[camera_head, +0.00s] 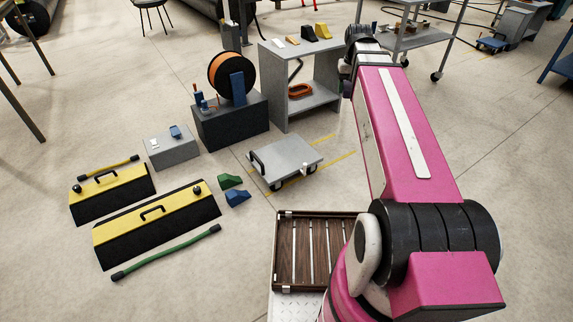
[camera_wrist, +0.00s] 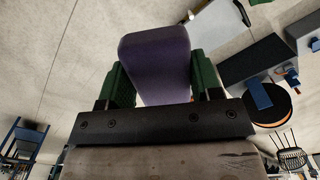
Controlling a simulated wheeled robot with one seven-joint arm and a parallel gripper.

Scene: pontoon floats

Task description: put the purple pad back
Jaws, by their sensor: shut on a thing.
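The purple pad (camera_wrist: 157,52) is held between the two green fingers of my gripper (camera_wrist: 160,82) in the wrist view. It is a smooth block with rounded edges, and it sticks out beyond the fingers. Its lower part is hidden by the dark gripper body. Bare floor shows behind the pad. In the head view my pink arm reaches away towards the right side of the grey cabinet (camera_head: 318,98).
Small yellow, black and pale pieces stand on the cabinet top. A grey trolley (camera_head: 285,160), an orange reel (camera_head: 226,76) on a dark box, and green (camera_head: 229,181) and blue (camera_head: 237,198) wedges are nearby. A slatted brown tray (camera_head: 317,252) lies beside my arm's base.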

